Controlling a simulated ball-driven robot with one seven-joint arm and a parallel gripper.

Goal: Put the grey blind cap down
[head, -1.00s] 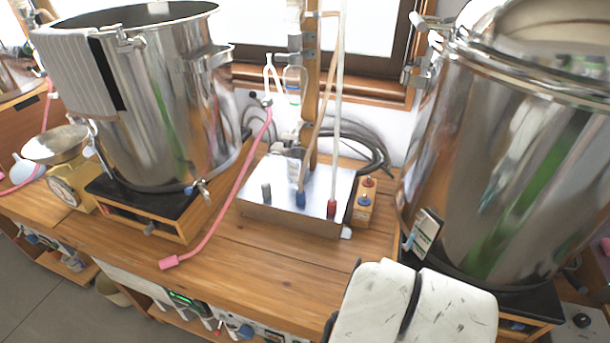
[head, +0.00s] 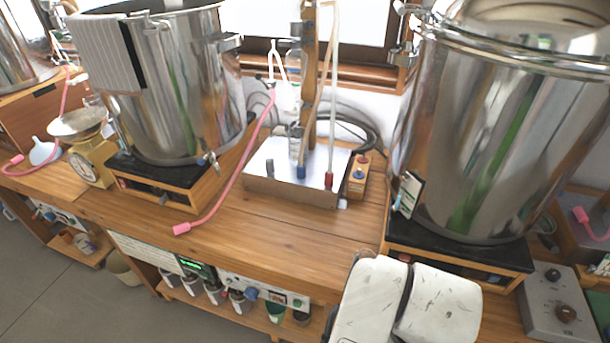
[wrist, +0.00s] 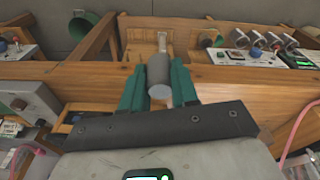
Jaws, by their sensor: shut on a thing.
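The grey blind cap (wrist: 159,70) is a plain grey cylinder in the wrist view. My gripper (wrist: 158,78) is shut on it, with one green finger on each side, and the cap's round end faces the camera. The wooden bench edge (wrist: 85,72) shows behind the fingers in that view, and I cannot tell how far the cap is from it. In the head view my pale arm covers the bottom middle, and my gripper and the held cap are hidden.
The bench top (head: 270,230) is clear in front of the metal plate (head: 290,176), which carries a small grey piece (head: 270,169). Large steel pots stand left (head: 165,100) and right (head: 490,140). A pink hose (head: 222,193) lies between. A grey control box (head: 560,302) sits at right.

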